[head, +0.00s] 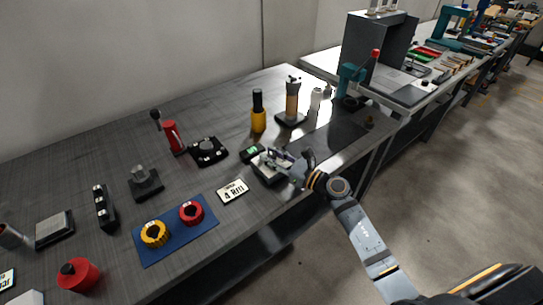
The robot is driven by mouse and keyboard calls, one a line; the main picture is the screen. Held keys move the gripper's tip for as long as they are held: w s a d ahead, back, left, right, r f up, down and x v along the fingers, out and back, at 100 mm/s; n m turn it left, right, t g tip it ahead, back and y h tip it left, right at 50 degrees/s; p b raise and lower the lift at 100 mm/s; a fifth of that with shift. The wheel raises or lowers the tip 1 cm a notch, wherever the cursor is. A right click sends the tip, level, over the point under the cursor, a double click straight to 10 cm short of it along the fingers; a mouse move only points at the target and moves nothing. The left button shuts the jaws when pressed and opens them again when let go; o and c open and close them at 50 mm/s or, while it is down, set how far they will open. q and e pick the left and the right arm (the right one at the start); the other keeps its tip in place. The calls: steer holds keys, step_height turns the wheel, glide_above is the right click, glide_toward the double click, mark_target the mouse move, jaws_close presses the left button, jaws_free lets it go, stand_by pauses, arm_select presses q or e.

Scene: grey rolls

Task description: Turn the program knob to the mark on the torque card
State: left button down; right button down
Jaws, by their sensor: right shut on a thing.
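The torque card (233,191) is a small white card with dark print, apparently "4 Rm", lying on the dark bench. Just right of it stands a low grey unit (262,172). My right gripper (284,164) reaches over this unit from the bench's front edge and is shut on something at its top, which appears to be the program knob. The knob itself and its pointer are hidden by the fingers, so its setting cannot be read. My left gripper is not in view.
A small green-display device (252,153) sits behind the unit. Bottles and a red tool (173,138) stand farther back.

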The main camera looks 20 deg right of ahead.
steer(key=m+t+h+p, duration=0.1)
steer(key=h+p, duration=0.1)
steer(key=m+t+h+p, duration=0.1)
steer(key=m+h+p, duration=0.1)
steer(key=shift+a+r, duration=0.1)
steer(key=shift+r, duration=0.25)
steer(key=shift+f+m+t+h+p, duration=0.2)
steer(key=shift+m+h, duration=0.15)
steer(key=shift+h, duration=0.2)
steer(key=shift+f+m+t+h+p, duration=0.2)
steer(key=shift+m+h, duration=0.15)
steer(key=shift+h, duration=0.2)
steer(key=c, duration=1)
jaws_free()
steer(key=shift+c, duration=0.2)
steer(key=shift+s, duration=0.1)
